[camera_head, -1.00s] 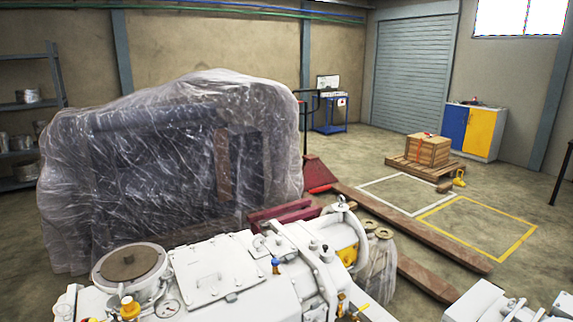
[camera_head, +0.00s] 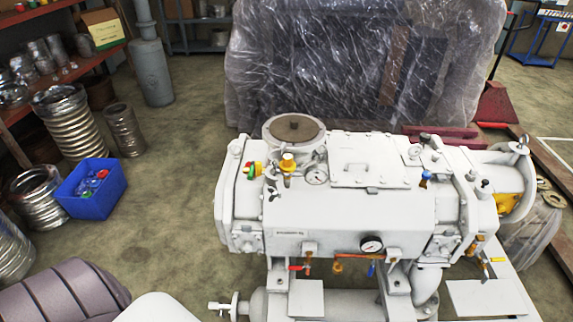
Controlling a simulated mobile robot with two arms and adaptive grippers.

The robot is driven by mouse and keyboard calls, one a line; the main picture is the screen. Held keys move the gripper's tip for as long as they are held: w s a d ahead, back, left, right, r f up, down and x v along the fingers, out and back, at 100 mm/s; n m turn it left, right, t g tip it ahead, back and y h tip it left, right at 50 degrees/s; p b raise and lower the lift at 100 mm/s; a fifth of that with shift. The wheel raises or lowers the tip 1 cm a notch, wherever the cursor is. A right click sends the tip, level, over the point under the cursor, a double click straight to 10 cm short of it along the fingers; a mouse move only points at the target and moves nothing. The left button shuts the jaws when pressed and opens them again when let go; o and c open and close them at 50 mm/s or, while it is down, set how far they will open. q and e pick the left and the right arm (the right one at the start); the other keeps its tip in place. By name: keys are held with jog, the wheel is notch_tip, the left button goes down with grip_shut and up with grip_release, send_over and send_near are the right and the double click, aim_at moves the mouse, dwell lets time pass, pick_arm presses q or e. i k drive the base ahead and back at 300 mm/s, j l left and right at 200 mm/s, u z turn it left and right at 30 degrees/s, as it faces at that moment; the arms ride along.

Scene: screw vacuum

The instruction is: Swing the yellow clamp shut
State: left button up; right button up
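A large white screw vacuum pump (camera_head: 350,225) fills the middle and right of the head view. A yellow-orange fitting (camera_head: 288,162) stands on its top beside the round inlet flange (camera_head: 294,129). A yellow and green part with a red piece (camera_head: 252,170) sits to its left. A yellow-orange part (camera_head: 508,203) shows inside the right end. I cannot tell which of these is the yellow clamp, or whether it is open or shut. Neither of my grippers is in view.
A blue crate (camera_head: 92,205) with small coloured parts stands on the floor at left, near ribbed metal hoses (camera_head: 68,122). A plastic-wrapped machine (camera_head: 350,62) stands behind the pump. A ribbed grey-purple object (camera_head: 65,295) is cut off at lower left. Floor (camera_head: 170,215) between is clear.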

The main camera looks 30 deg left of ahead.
aim_at(271, 181)
jog(key=k+j+u, duration=0.1)
jog(key=u, duration=0.95)
jog(key=i+j, duration=0.05)
